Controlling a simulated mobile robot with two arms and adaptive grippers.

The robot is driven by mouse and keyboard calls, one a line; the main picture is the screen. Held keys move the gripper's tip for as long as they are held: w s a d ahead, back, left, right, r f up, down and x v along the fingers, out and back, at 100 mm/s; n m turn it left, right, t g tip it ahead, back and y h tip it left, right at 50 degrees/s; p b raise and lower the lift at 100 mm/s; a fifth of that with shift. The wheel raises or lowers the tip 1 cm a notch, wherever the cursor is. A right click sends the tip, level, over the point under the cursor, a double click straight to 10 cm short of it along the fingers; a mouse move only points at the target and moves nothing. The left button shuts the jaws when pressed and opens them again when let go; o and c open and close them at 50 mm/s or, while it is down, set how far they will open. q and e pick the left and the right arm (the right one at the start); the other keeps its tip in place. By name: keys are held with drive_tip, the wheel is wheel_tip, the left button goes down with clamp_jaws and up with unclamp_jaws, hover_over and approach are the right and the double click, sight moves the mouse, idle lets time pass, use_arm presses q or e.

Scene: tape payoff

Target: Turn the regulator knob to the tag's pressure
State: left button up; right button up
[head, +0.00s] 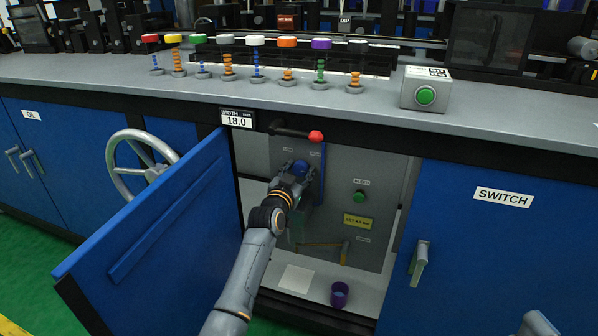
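A blue regulator knob (301,165) shows on the grey panel inside the open cabinet, largely hidden by my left gripper. My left gripper (297,174) is at the knob, its fingers by the knob's near side; whether they close on it cannot be told. A yellow tag (357,221) with dark print sits lower right on the panel; it seems to start with "SET", but the number is too small to read surely. No gauge reading is legible. My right gripper does not show.
The blue cabinet door (155,240) stands open at left. A green button (359,196) is on the panel. A purple cup (340,294) and a pale sheet (296,279) are on the cabinet floor. A red-tipped lever (315,136) juts out above. The SWITCH door (490,240) is shut.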

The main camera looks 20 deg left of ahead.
use_arm(q)
drive_tip(key=c, duration=0.6)
drive_tip(key=shift+r+n+p, duration=0.25)
drive_tip(key=shift+n+p, duration=0.15)
drive_tip(key=shift+p, duration=0.6)
drive_tip(key=shift+f+n+p, duration=0.15)
drive_tip(key=shift+n+p, duration=0.25)
drive_tip(key=shift+f, duration=0.1)
drive_tip(key=o, duration=1.2)
drive_tip(key=shift+c, duration=0.2)
drive_tip(key=s, duration=1.2)
drive_tip(key=shift+a, duration=0.2)
